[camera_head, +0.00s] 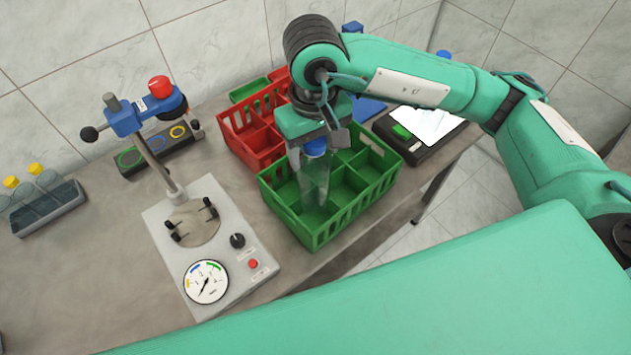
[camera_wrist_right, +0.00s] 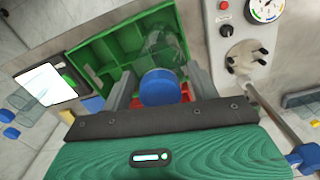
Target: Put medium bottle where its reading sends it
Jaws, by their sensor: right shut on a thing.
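A clear bottle with a blue cap (camera_head: 315,178) hangs upright from my right gripper (camera_head: 313,143), its lower part in or just above the green crate (camera_head: 318,235). In the right wrist view the blue cap (camera_wrist_right: 159,88) sits between the fingers of my right gripper (camera_wrist_right: 160,92). The green crate has several compartments; which one the bottle is over, and whether it touches the floor, I cannot tell. The measuring device (camera_head: 215,240) has a dial (camera_head: 206,282) with yellow, blue and green marks; its needle points to the lower left. My left gripper is not in view.
A red crate (camera_head: 237,135) stands behind the green crate. A rack (camera_head: 50,215) with several yellow-capped bottles is at the far left. A black device with a bright screen (camera_head: 428,124) lies right of the green crate.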

